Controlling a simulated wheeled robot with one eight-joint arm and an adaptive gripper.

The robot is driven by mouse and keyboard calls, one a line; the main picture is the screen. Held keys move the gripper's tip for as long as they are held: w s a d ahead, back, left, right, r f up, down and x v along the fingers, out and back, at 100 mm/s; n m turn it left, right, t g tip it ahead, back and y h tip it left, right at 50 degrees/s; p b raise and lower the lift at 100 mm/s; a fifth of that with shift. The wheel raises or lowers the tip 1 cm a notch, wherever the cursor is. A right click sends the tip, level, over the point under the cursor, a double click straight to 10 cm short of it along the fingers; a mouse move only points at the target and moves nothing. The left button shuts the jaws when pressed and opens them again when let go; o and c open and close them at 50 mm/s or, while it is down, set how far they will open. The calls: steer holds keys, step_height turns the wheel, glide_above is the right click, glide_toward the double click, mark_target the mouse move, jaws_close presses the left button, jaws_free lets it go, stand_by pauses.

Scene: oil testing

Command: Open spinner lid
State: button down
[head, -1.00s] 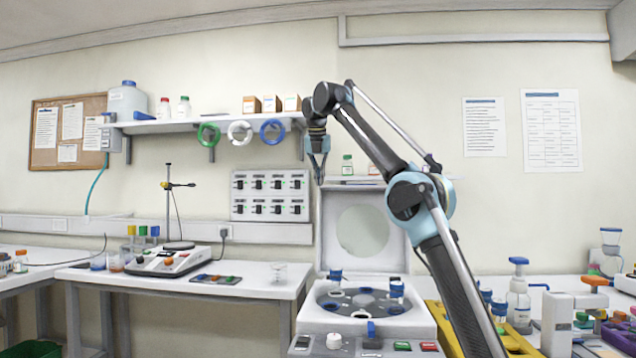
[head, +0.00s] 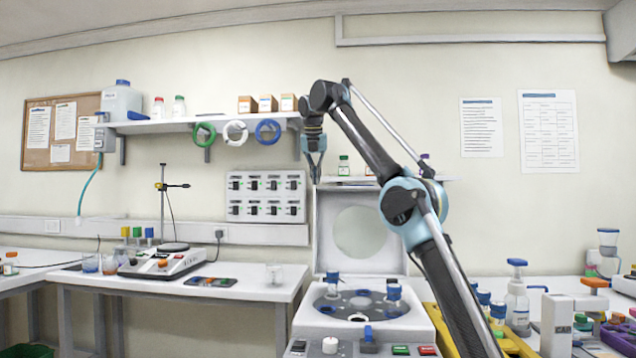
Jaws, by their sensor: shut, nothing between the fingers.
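The spinner (head: 312,318) is a white boxy machine at the lower middle of the head view. Its lid (head: 327,229) stands upright at the back, raised, with a round window. The rotor inside (head: 345,306) is exposed and holds blue-capped tubes. My gripper (head: 315,180) is shut and empty, pointing down in front of the upper left corner of the lid. Whether it touches the lid I cannot tell. My arm covers the right side of the spinner.
A wall shelf (head: 200,122) with bottles and boxes is at the upper left. A bench with a stirrer (head: 160,262) stands left of the spinner. On the right are a yellow rack (head: 512,343), a wash bottle (head: 517,300) and other equipment. Open air lies above the spinner.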

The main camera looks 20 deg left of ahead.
steer(key=s+d, duration=0.2)
steer(key=s, duration=1)
steer(key=shift+r, duration=0.25)
stand_by(0.3)
